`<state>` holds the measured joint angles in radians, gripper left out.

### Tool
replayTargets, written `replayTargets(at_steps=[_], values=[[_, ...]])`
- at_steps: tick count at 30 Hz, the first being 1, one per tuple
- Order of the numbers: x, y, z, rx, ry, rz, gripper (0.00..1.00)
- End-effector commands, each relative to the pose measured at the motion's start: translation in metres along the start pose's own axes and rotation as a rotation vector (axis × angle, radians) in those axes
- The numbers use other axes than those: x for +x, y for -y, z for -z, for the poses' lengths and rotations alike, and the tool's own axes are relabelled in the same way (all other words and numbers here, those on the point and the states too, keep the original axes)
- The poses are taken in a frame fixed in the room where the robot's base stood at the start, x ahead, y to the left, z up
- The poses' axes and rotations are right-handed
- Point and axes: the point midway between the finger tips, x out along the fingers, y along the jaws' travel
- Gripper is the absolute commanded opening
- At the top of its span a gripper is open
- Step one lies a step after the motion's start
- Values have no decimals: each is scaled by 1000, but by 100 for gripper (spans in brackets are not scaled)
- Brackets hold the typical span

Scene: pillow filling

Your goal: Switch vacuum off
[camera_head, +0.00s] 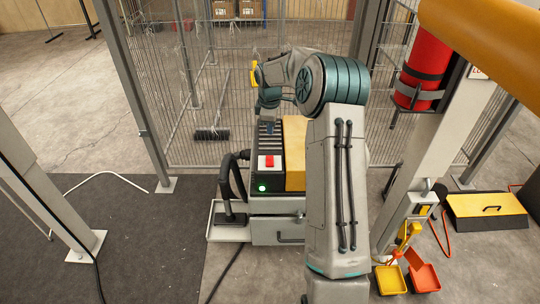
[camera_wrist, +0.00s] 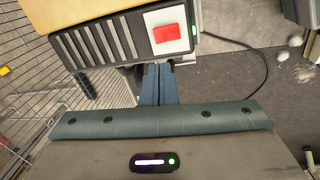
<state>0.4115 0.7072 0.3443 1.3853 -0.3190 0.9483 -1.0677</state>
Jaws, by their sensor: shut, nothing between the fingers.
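The vacuum (camera_head: 277,205) is a grey and black box with an orange top. Its red switch (camera_head: 269,161) sits on a white plate, with a green light (camera_head: 262,187) lit near it. In the wrist view the red switch (camera_wrist: 168,34) is beyond my fingertips, and the green light (camera_wrist: 194,29) shows at the panel's edge. My gripper (camera_head: 269,128) is above and behind the switch in the head view. In the wrist view my gripper (camera_wrist: 158,68) is shut and empty, its blue fingers together. Whether the fingertips touch the vacuum is unclear.
A black hose (camera_head: 226,178) curves at the vacuum's left, over a pale tray (camera_head: 213,222). A wire fence (camera_head: 200,110) stands behind. At the right are a post (camera_head: 430,150), a red cylinder (camera_head: 424,68) and orange and yellow scoops (camera_head: 424,278). Dark floor matting lies left.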

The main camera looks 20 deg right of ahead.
Motion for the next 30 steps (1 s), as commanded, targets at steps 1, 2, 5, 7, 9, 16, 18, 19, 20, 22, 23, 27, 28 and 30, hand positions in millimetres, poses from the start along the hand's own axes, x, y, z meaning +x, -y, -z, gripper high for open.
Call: replayTargets(at_steps=[1, 2, 5, 7, 9, 16, 18, 19, 20, 22, 23, 27, 28, 30], values=[[1, 0, 0, -32, -1, 4, 0], [1, -1, 1, -52, -2, 6, 0], [0, -1, 1, -101, -5, 11, 0], [0, -2, 1, -124, -6, 14, 0], [-1, -2, 1, -137, -7, 16, 0], [-1, -2, 1, -146, -7, 16, 0], [-1, -2, 1, -146, -7, 16, 0], [-1, -2, 1, -145, -7, 16, 0], [-1, -2, 1, -145, -7, 16, 0], [1, -2, 1, -145, -7, 17, 0], [3, -1, 1, -145, -7, 17, 0], [20, -1, 1, -145, -6, 18, 0], [25, 0, 1, -145, -6, 19, 0], [40, 0, 1, -145, -6, 20, 0]])
